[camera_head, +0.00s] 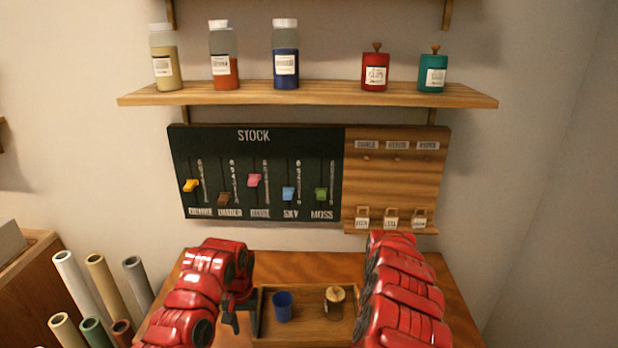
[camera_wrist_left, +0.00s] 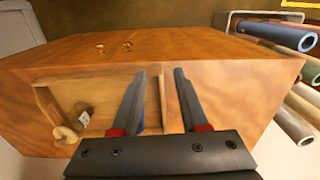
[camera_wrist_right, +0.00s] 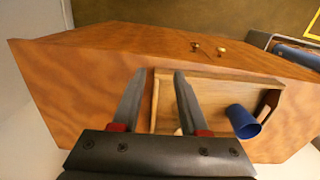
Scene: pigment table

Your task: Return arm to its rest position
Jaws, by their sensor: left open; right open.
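My left arm comes in at the lower left of the head view, with its gripper (camera_head: 243,319) just left of the wooden tray. In the left wrist view the left gripper (camera_wrist_left: 159,75) has its fingers apart with nothing held, above the tray's edge. My right arm covers the tray's right side in the head view and hides its gripper there. In the right wrist view the right gripper (camera_wrist_right: 160,75) is open and empty over a tray edge.
The tray (camera_head: 308,313) holds a blue cup (camera_head: 283,307) and a small jar with a wooden lid (camera_head: 335,303). Behind stand a stock board (camera_head: 255,150) and a shelf (camera_head: 330,94) with bottles and canisters. Rolls (camera_head: 100,285) stand at left.

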